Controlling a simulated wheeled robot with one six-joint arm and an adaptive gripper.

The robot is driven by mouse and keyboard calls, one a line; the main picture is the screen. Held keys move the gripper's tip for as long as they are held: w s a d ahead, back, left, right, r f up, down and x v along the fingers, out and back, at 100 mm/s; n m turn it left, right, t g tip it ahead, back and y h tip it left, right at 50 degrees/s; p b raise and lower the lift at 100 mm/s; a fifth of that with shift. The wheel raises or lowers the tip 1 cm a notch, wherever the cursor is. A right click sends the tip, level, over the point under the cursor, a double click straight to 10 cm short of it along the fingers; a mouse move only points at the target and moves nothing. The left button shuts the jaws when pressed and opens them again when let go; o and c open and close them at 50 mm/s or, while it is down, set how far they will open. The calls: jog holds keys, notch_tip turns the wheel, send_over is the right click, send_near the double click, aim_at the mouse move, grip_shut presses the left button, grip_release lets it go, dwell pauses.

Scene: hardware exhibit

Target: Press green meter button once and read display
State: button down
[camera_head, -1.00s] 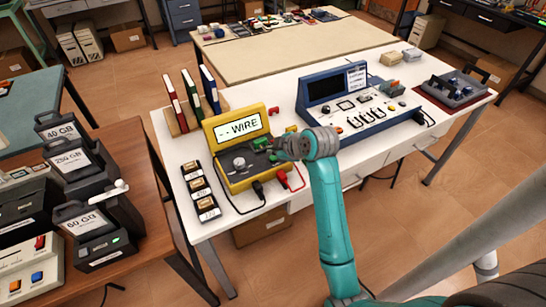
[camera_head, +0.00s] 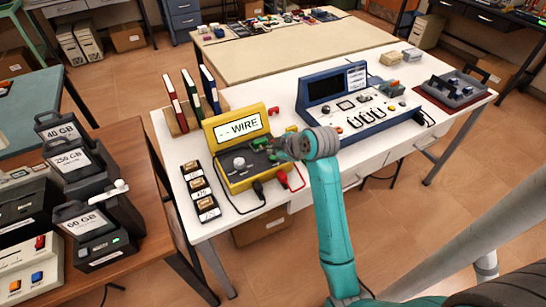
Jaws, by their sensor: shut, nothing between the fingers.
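The yellow meter (camera_head: 226,181) stands on the white table with its screen tilted up. Its display (camera_head: 236,128) reads "- - WIRE". A grey round knob (camera_head: 239,162) sits on its dark front panel. The green button (camera_head: 260,143) is at the upper right of that panel, partly beside my gripper. My gripper (camera_head: 273,150) is shut and empty, at the right side of the panel, by the green button. I cannot tell whether the fingertips touch the button. Black and red leads plug into the meter's lower right edge.
Several small labelled parts (camera_head: 200,192) lie left of the meter. Red, green and blue binders (camera_head: 190,100) stand behind it. A blue console (camera_head: 352,100) is to the right, with a grey tray (camera_head: 455,90) beyond. The white table (camera_head: 310,165) has a clear front strip.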

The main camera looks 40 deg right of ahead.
aim_at(274, 159)
jog(key=shift+f, duration=0.2)
jog(key=shift+f, duration=0.2)
jog(key=shift+f, duration=0.5)
dwell(1.0)
jog(key=shift+r, duration=0.9)
jog(key=shift+r, duration=0.1)
jog(key=shift+r, duration=2.45)
